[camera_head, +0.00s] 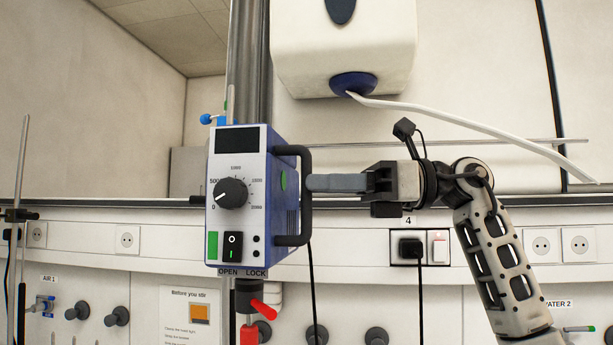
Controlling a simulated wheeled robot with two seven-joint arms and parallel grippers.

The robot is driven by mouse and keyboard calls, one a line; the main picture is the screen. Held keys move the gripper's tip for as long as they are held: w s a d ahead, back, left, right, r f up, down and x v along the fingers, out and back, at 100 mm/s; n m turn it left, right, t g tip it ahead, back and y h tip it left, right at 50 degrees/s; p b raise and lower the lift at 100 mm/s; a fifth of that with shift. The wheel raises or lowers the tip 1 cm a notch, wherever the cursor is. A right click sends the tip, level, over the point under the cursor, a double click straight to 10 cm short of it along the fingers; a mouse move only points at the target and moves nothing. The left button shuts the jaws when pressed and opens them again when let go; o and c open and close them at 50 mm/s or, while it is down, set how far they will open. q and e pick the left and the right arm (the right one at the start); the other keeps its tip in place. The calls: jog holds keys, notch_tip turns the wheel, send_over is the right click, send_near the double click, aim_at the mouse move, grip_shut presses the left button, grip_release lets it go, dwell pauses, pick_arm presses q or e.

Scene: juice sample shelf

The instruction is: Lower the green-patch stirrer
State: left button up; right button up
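The stirrer (239,195) is a blue and white box with a dial, a dark display and a green patch (213,245) at its lower left front. It sits upright on a tall metal column. A black handle (292,240) stands out from its right side. My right gripper (308,183) reaches in from the right, its grey fingers level with the handle's upright bar and meeting it in the picture. The fingers show edge-on, one covering the other, so their gap is hidden. A red lever (263,309) sits below the stirrer, under OPEN and LOCK labels. My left gripper is out of view.
A white dispenser (343,45) with a long pale spout hangs above right. A thin stand rod (20,170) is at far left. A notice (188,318), knobs and sockets line the back panel. A black plug (410,248) sits below my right gripper.

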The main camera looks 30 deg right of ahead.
jog(key=shift+x, duration=1.05)
jog(key=shift+w+a, duration=0.2)
jog(key=shift+a, duration=0.1)
grip_shut()
jog(key=shift+f, duration=0.1)
